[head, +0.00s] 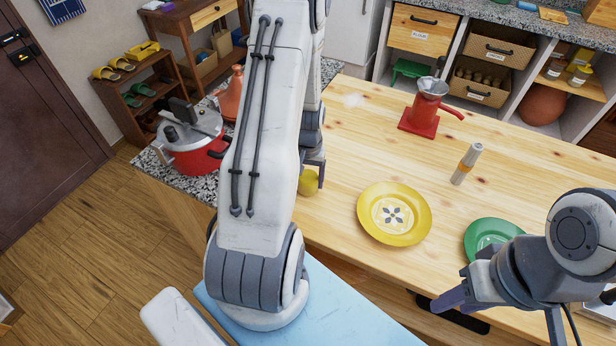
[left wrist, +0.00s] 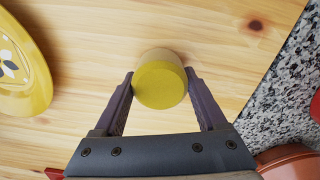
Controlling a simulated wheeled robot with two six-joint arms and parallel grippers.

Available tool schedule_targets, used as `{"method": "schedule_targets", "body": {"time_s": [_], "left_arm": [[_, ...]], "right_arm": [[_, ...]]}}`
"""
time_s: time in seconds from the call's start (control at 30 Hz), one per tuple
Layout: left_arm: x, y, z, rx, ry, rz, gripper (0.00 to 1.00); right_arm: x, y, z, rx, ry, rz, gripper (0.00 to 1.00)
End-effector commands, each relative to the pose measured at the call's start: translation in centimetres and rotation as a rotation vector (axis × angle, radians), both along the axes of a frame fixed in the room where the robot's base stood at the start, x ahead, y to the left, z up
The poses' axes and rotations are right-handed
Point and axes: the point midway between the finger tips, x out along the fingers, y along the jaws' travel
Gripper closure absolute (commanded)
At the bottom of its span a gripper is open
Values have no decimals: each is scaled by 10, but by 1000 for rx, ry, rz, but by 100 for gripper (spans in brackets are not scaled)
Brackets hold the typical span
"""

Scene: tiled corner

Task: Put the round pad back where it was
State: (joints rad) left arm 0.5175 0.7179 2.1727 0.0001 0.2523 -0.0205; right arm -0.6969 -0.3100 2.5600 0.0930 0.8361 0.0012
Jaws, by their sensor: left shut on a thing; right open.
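The round pad, a short yellow cylinder (left wrist: 161,80), is between the two fingers of my left gripper (left wrist: 160,88) in the left wrist view. The fingers touch it on both sides. In the head view the pad (head: 308,183) shows partly below my left gripper, near the left part of the wooden table (head: 360,130); my arm hides some of it. I cannot tell whether it rests on the wood or is just above it. My right gripper (head: 452,298) is open and empty over the table's front edge, at the lower right.
A yellow plate (head: 368,213) with a flower pattern lies right of the pad, and a green plate (head: 487,229) further right. A red pot (head: 193,155) sits on the speckled counter at left.

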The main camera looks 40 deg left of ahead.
Motion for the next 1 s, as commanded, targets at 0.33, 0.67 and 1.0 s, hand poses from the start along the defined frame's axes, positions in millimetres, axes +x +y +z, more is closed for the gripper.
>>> {"method": "schedule_targets", "body": {"time_s": [0.33,0.67,1.0], "left_arm": [[0,0,-4,0,0,0,18],[0,0,0,0,0,0,0],[1,1,48,3,-6,0,0]], "right_arm": [[0,0,-3,0,0,0,59],[0,0,0,0,0,0,59],[0,0,-11,0,0,1,59]]}}
